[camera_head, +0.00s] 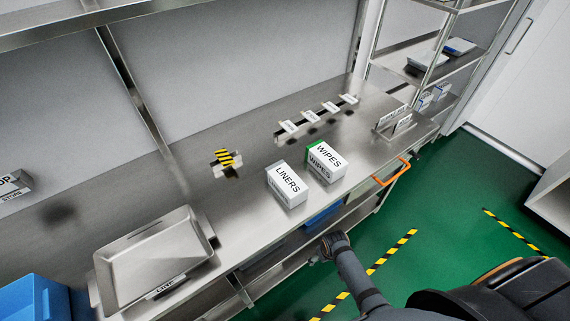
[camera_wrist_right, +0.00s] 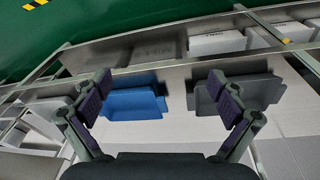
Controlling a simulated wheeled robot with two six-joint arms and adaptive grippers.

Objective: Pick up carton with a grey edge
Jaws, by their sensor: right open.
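A white carton marked LINERS (camera_head: 287,185) stands on the steel worktop, and its left edge looks grey. A white carton marked WIPES (camera_head: 326,162) with a green edge stands just right of it. In the head view the end of my right arm is low, in front of the table edge and apart from both cartons. In the right wrist view my right gripper (camera_wrist_right: 160,80) is open, with nothing between its fingers. Neither carton can be clearly made out in that view. My left gripper is not in view.
A steel tray (camera_head: 155,262) sits at the table's left end, near a blue bin (camera_head: 40,300). A striped block (camera_head: 227,158) and a labelled rail (camera_head: 315,119) lie behind. An orange handle (camera_head: 391,172) juts out front right. Blue (camera_wrist_right: 135,102) and grey bins (camera_wrist_right: 240,94) show beyond my fingers.

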